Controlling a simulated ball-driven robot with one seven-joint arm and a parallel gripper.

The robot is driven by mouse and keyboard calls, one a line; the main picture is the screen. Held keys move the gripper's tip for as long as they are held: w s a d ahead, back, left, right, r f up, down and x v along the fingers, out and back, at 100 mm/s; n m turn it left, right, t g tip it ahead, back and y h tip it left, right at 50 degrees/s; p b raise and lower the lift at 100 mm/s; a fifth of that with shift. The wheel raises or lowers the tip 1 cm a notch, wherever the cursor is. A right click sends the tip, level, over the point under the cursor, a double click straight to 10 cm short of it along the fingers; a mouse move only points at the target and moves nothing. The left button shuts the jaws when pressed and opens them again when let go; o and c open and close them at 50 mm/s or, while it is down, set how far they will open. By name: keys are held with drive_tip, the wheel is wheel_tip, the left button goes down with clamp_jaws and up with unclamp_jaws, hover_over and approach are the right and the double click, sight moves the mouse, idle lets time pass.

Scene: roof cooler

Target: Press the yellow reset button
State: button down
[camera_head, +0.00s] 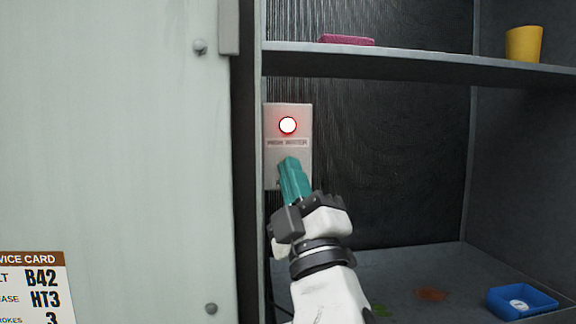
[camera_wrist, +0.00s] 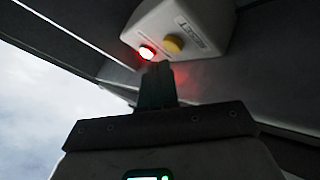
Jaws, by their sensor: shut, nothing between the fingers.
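The yellow reset button (camera_wrist: 173,44) is a round knob on a pale control box (camera_wrist: 205,18), which has a printed label beside the button. In the head view the same box (camera_head: 302,112) is on the cabinet's back wall, and my gripper hides the button. A glowing red-rimmed lamp (camera_head: 287,125) is on the box above my gripper; it also shows in the wrist view (camera_wrist: 147,52). My gripper (camera_head: 288,162) has teal fingers, shut and empty, at the lower part of the box. In the wrist view the fingertips (camera_wrist: 159,66) are close to the button; I cannot tell whether they touch.
A shelf (camera_head: 420,66) crosses above, holding a pink block (camera_head: 346,40) and a yellow cup (camera_head: 523,44). A blue tray (camera_head: 522,302) sits on the cabinet floor at right. A pale door (camera_head: 120,130) with a service card (camera_head: 35,290) stands at left.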

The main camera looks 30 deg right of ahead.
idle(0.8)
drive_tip(key=shift+w+d, duration=0.15)
drive_tip(key=shift+w, duration=0.25)
drive_tip(key=shift+w+d+b, duration=0.1)
drive_tip(key=shift+w+b, duration=0.3)
drive_tip(key=shift+b, duration=0.05)
idle(0.7)
drive_tip(key=shift+s, duration=0.1)
drive_tip(key=shift+s+a+p, duration=0.2)
drive_tip(key=shift+s+p, duration=0.1)
drive_tip(key=shift+s, duration=0.4)
drive_tip(key=s, duration=0.1)
drive_tip(key=s+a+p, duration=0.1)
drive_tip(key=s, duration=0.2)
drive_tip(key=shift+s+a+p, duration=0.3)
drive_tip(key=shift+s, duration=0.1)
idle(0.5)
